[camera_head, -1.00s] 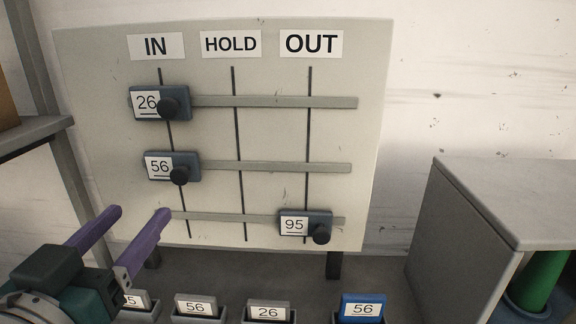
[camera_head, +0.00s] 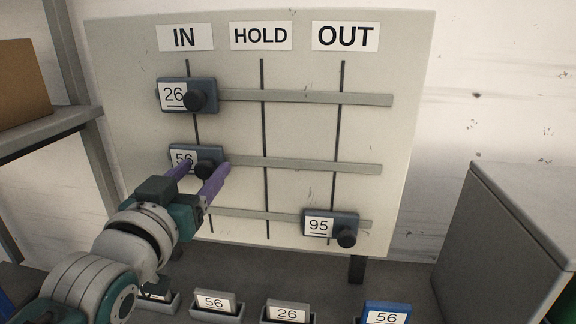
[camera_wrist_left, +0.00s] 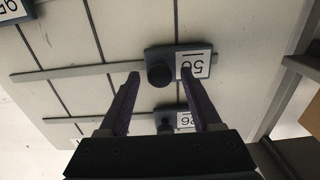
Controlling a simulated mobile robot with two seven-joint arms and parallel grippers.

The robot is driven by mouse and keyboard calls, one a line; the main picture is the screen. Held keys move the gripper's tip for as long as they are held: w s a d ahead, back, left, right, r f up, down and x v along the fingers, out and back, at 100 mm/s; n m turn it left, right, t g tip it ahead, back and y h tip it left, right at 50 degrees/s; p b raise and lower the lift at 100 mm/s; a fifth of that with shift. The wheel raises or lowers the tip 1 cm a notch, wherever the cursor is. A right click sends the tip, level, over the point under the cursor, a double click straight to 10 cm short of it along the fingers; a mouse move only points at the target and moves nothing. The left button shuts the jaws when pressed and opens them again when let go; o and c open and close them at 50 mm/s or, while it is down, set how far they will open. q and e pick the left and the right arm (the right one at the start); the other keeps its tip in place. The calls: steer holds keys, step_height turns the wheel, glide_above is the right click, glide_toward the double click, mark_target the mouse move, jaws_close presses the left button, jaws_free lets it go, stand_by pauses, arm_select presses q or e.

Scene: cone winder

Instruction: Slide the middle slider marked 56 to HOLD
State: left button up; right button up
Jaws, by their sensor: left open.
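The middle slider marked 56 (camera_head: 213,155) sits on the middle rail at the IN line. Its round black knob (camera_head: 206,169) lies between the fingers of my left gripper (camera_head: 204,170) in the head view. In the left wrist view the slider (camera_wrist_left: 191,66) and its knob (camera_wrist_left: 159,74) appear upside down, beyond the open fingertips (camera_wrist_left: 168,77). The left gripper is open; I cannot tell if it touches the knob. The HOLD label (camera_head: 261,36) heads the centre line of the board. My right gripper is not in view.
The slider marked 26 (camera_head: 174,95) is at IN on the top rail. The slider marked 95 (camera_head: 318,225) is at OUT on the bottom rail. Several tagged holders stand below, one a blue 56 block (camera_head: 386,312). A grey cabinet (camera_head: 505,235) stands at right.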

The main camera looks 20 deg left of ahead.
arm_select(q)
jaws_close()
stand_by(0.5)
stand_by(0.9)
